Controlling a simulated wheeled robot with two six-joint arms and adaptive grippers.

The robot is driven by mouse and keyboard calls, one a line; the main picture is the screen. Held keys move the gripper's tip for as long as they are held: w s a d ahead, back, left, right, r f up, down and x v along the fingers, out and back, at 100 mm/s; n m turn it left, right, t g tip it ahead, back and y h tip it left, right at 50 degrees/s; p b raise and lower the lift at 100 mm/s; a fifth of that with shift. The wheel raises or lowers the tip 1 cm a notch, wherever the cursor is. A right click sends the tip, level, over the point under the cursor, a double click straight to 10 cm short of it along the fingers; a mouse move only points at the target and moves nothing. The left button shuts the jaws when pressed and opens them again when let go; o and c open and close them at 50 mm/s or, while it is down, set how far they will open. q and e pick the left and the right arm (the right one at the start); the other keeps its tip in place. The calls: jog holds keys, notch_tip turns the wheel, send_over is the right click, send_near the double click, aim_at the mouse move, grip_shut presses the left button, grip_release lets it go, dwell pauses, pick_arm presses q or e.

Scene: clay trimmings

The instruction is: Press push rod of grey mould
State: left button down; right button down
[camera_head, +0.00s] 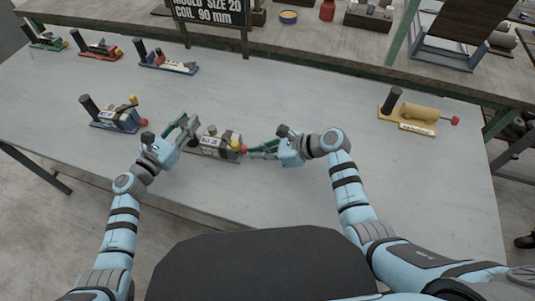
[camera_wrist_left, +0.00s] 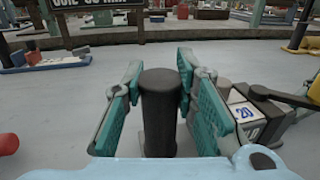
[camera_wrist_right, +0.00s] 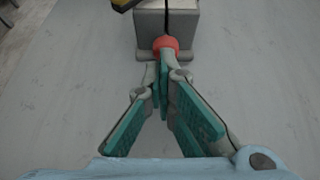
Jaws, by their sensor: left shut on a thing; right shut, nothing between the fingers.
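The grey mould (camera_head: 217,146) stands on the table between my two grippers. It has a labelled side, a yellow part on top and a red-tipped push rod (camera_head: 243,149) at its right end. My left gripper (camera_head: 190,124) is shut on the mould's upright black post (camera_wrist_left: 158,112); in the left wrist view the fingers flank it on both sides. My right gripper (camera_head: 252,151) is shut and empty, its fingertips at the red knob (camera_wrist_right: 165,43) in front of the grey block (camera_wrist_right: 172,25). I cannot tell whether the tips touch the knob.
A blue mould (camera_head: 116,118) stands left of my left gripper, and a yellow mould (camera_head: 418,112) is at the right. Several more moulds stand at the back left. A dark sign (camera_head: 210,12) reads mould size 20, coil 90 mm.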

aim_at(272, 163)
jog(key=shift+s, duration=0.1)
jog(key=shift+s+d, duration=0.1)
jog(key=shift+d, duration=0.3)
jog(key=d, duration=0.1)
jog(key=s+d, duration=0.1)
jog(key=d, duration=0.1)
jog(key=v, duration=1)
pick_arm(q)
jog(key=c, duration=1.2)
grip_release()
